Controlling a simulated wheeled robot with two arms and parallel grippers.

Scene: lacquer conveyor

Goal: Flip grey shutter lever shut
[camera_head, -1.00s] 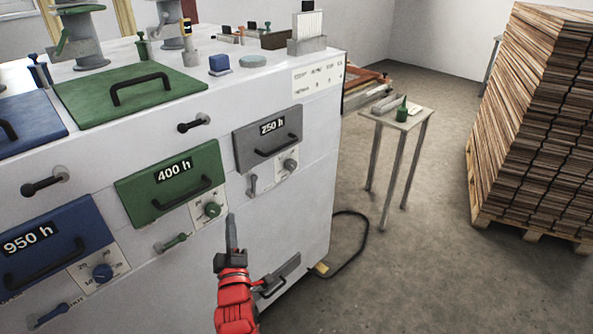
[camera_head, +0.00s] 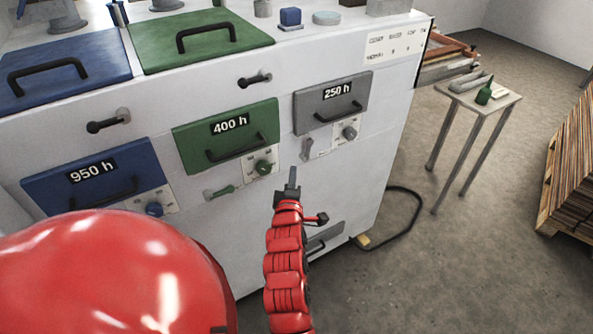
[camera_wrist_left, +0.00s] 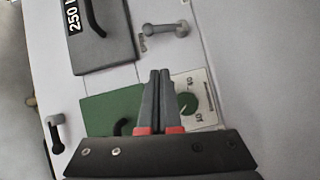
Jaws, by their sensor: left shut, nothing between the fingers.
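The grey shutter lever (camera_head: 308,148) is a short handle on the white machine front, below the grey 250 h panel (camera_head: 331,103) and left of its grey dial. It stands close to upright in the head view. In the left wrist view the lever (camera_wrist_left: 165,29) lies across the picture above the fingertips, beside the grey panel (camera_wrist_left: 103,30). My left gripper (camera_head: 292,178) is shut and empty, just below and left of the lever, apart from it. In the left wrist view its fingers (camera_wrist_left: 160,77) overlap the green panel and dial. My right gripper is out of view.
Black bar handles (camera_head: 255,80) stick out of the machine. A side table (camera_head: 480,105) and open floor lie right.

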